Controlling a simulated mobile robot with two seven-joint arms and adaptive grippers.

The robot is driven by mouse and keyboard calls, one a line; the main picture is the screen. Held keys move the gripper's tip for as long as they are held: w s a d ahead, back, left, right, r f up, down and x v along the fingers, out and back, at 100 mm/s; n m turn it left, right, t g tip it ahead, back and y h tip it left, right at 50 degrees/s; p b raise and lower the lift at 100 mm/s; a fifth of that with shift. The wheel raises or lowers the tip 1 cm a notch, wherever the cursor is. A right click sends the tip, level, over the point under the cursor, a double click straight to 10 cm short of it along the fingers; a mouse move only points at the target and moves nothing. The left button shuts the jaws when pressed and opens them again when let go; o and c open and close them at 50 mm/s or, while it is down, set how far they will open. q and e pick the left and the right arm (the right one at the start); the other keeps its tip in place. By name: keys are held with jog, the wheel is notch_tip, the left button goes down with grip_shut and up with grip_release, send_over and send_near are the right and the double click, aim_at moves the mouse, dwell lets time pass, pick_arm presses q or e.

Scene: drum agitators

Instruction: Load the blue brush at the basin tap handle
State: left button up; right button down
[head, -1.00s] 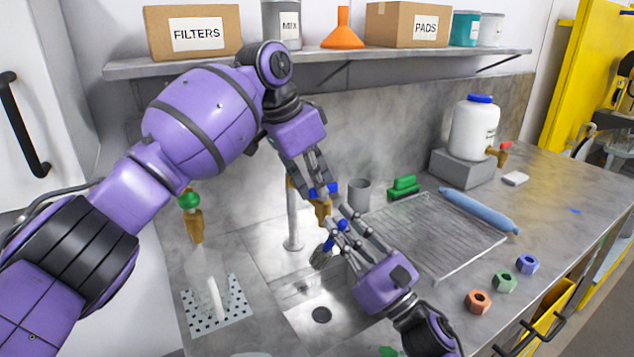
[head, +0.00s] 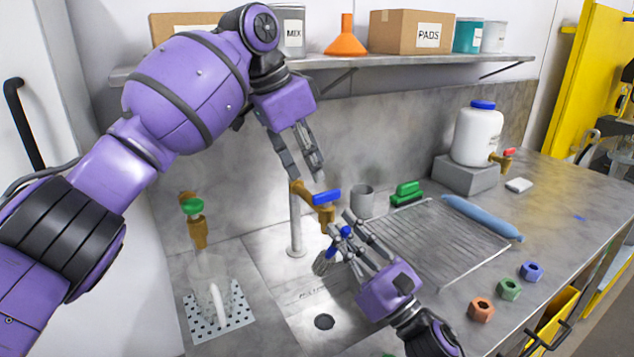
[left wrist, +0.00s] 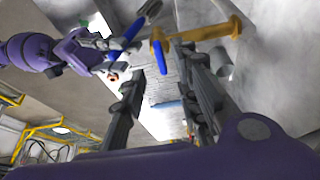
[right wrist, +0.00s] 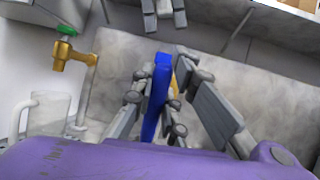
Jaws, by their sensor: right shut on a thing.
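The basin tap (head: 298,215) is a metal column with a brass spout and a blue handle (head: 327,197). My left gripper (head: 306,174) is open and empty, just above and left of the handle, apart from it. In the left wrist view the handle (left wrist: 158,52) shows beyond the parted fingers. My right gripper (head: 357,232) is shut on the blue brush (head: 346,232), below the tap spout. The brush head (head: 322,263) points down left over the basin (head: 318,295). The brush handle stands between the fingers in the right wrist view (right wrist: 156,100). No water is visible.
A green-handled tap (head: 196,225) stands left, above a perforated plate (head: 237,312). A grey cup (head: 362,198), green brush (head: 406,193) and drain rack (head: 440,262) sit right of the basin. The shelf (head: 375,58) hangs above. Several coloured nuts (head: 508,289) lie at the front right.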

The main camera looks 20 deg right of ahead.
aim_at(347, 235)
pick_arm(q)
jog(key=v, duration=0.5)
jog(key=shift+r, duration=0.35)
pick_arm(e)
jog(key=shift+s+d, duration=0.15)
jog(key=shift+s, duration=0.65)
jog(key=shift+s+d, duration=0.1)
jog(key=shift+s, duration=0.65)
pick_arm(q)
jog(key=shift+w+f, duration=0.1)
jog(key=shift+f, duration=0.45)
pick_arm(e)
jog(key=s, duration=0.5)
jog(key=shift+d, duration=0.35)
pick_arm(q)
jog(key=shift+r, duration=0.1)
pick_arm(e)
jog(key=shift+r, duration=0.1)
